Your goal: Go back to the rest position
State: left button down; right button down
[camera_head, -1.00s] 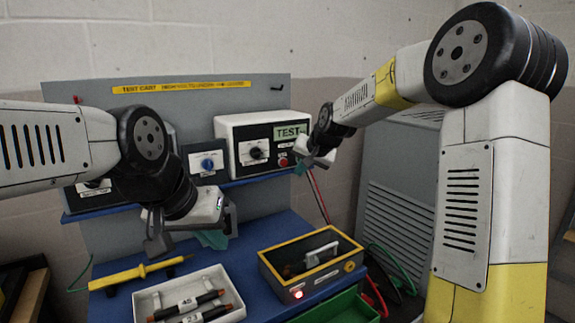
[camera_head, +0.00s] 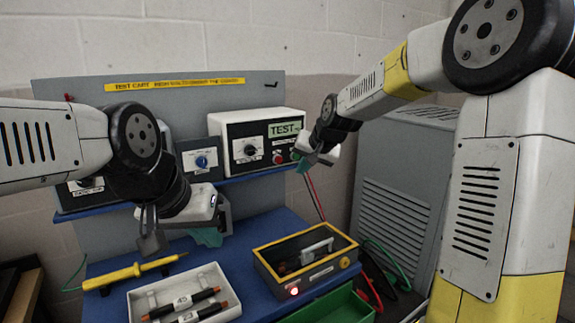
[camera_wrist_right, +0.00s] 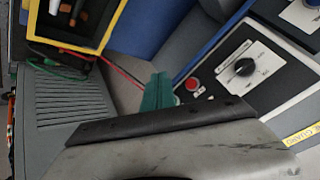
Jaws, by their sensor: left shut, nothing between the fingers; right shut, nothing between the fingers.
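My left gripper (camera_head: 207,237) hangs in front of the test cart's back panel, above the blue bench top. Its teal fingertips are together and empty. My right gripper (camera_head: 303,165) is at the right end of the white test box (camera_head: 234,127), near its red button (camera_head: 278,158). In the right wrist view its teal fingertips (camera_wrist_right: 158,92) are shut with nothing between them, and the red button (camera_wrist_right: 192,84) shows just beside them. I cannot tell whether they touch the box.
Below my left gripper are a white tray (camera_head: 133,304) with dark rods and a yellow probe (camera_head: 133,272). A yellow-rimmed box (camera_head: 318,280) with a lit red lamp stands right of the tray, a green bin (camera_head: 345,308) before it. A grey louvred cabinet (camera_head: 400,215) stands right.

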jog(key=s+d, duration=0.3)
jog(key=s, duration=0.8)
jog(key=s+d+n+g+h, duration=0.1)
jog(key=s+d, duration=0.3)
jog(key=s, duration=0.7)
jog(key=s+d+n, duration=0.1)
jog(key=s+d, duration=0.3)
jog(key=s, duration=0.7)
jog(key=shift+f+h, duration=0.25)
jog(key=shift+h, duration=0.15)
